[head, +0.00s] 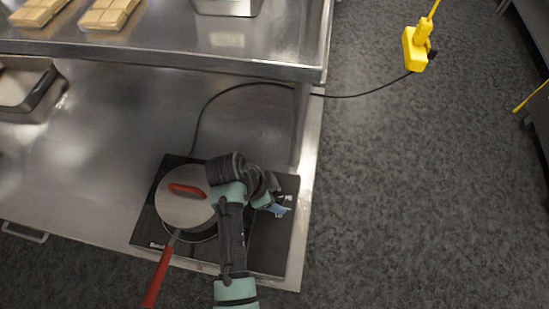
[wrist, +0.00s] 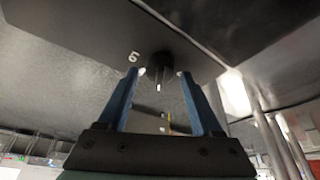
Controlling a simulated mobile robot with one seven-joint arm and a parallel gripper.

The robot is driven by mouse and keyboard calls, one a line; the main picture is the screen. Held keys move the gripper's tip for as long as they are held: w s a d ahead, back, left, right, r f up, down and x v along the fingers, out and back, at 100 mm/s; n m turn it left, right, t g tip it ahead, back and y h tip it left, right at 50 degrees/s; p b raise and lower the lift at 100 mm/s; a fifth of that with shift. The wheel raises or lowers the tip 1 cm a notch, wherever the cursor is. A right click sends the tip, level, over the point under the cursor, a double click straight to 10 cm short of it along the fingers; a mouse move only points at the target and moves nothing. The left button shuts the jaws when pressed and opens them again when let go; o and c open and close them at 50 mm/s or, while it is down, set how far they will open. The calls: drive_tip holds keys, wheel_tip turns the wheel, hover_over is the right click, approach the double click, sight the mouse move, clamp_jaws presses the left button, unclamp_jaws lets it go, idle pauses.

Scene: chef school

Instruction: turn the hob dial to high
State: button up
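The black hob (head: 268,245) lies on the steel counter. My gripper (head: 284,205) is over the right part of the hob in the head view. In the wrist view, the dark round dial (wrist: 160,66) with a white mark is ahead of my gripper (wrist: 158,74). The two blue fingers are apart, with one tip on each side of the dial. I cannot tell whether they touch it. A white printed figure is beside the dial, to its left. The dial is not clear in the head view.
A pan with a lid (head: 178,212) and red handles stands on the hob, left of my arm. A steel shelf (head: 170,45) overhangs the counter behind. A black cable runs from there to a yellow socket (head: 416,48).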

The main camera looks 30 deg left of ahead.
drive_tip(key=shift+o, duration=0.2)
drive_tip(key=shift+s+a+r, duration=0.1)
drive_tip(key=shift+a+r, duration=0.05)
drive_tip(key=shift+r, duration=0.05)
drive_tip(key=v, duration=1.2)
drive_tip(key=shift+r, duration=0.3)
drive_tip(key=shift+f, duration=0.1)
